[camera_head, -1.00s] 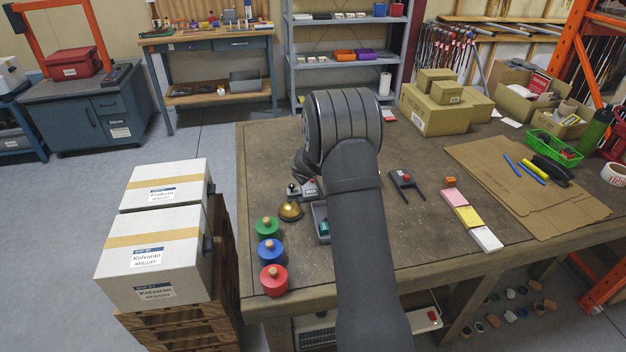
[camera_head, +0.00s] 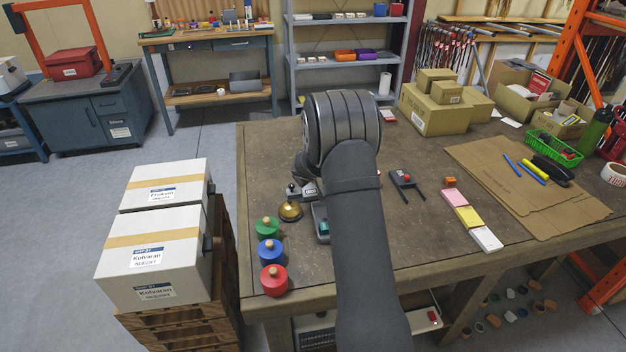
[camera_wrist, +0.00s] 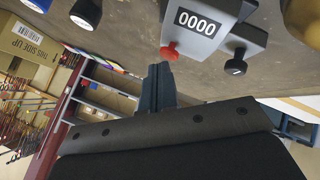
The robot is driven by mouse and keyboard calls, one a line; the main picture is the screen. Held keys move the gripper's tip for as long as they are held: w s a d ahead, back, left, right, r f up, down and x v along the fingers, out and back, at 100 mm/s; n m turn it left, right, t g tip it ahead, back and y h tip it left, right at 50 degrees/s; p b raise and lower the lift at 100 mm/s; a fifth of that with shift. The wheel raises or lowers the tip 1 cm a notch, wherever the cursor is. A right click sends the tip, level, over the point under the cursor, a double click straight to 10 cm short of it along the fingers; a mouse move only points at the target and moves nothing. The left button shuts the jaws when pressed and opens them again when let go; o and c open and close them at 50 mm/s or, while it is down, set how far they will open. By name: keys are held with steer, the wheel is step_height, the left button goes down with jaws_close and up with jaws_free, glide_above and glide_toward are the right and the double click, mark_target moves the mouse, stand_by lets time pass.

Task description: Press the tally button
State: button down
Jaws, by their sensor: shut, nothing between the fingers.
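In the head view the tally counter (camera_head: 309,190) stands behind the brass bell, partly hidden by my wrist, which also hides the red button and the fingertips.
The brass bell (camera_head: 290,210) stands right in front of the counter. A small device with a red ball (camera_head: 406,178) lies right of my arm. Cardboard boxes (camera_head: 433,113) stand farther back.

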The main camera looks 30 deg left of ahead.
steer(key=shift+f, duration=0.5)
stand_by(0.6)
steer(key=shift+r, duration=0.9)
steer(key=shift+r, duration=2.5)
stand_by(0.5)
step_height(320, 180, up, 4)
steer(key=shift+f, duration=0.1)
stand_by(0.4)
